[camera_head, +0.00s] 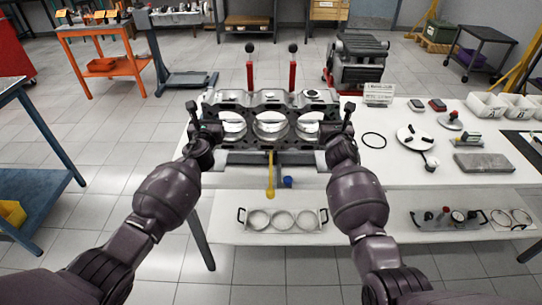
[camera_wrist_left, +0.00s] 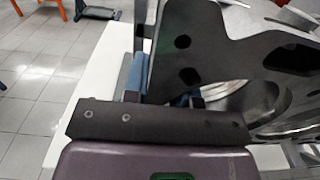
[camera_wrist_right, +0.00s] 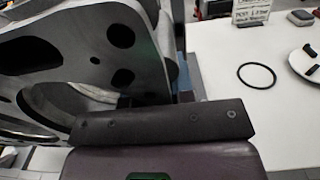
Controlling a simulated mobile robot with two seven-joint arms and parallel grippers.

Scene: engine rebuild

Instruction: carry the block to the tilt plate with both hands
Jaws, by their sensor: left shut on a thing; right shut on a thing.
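The block (camera_head: 270,101) is a grey metal engine block with three large round bores facing me, in the middle of the head view. My left gripper (camera_head: 204,134) is shut on its left end, and my right gripper (camera_head: 338,134) is shut on its right end. The block looks about level. Its left end plate shows close up in the left wrist view (camera_wrist_left: 190,50), its right end plate in the right wrist view (camera_wrist_right: 120,40). A dark grey fixture with a yellow lever (camera_head: 270,180) shows below the block, possibly the tilt plate. The block hides most of it; I cannot tell whether they touch.
Two red posts (camera_head: 292,76) with black knobs stand behind the block. On the white table to the right lie a black ring (camera_head: 374,140), a white round dish (camera_head: 414,138) and a grey slab (camera_head: 484,163). A lower shelf holds a three-ring frame (camera_head: 283,220).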

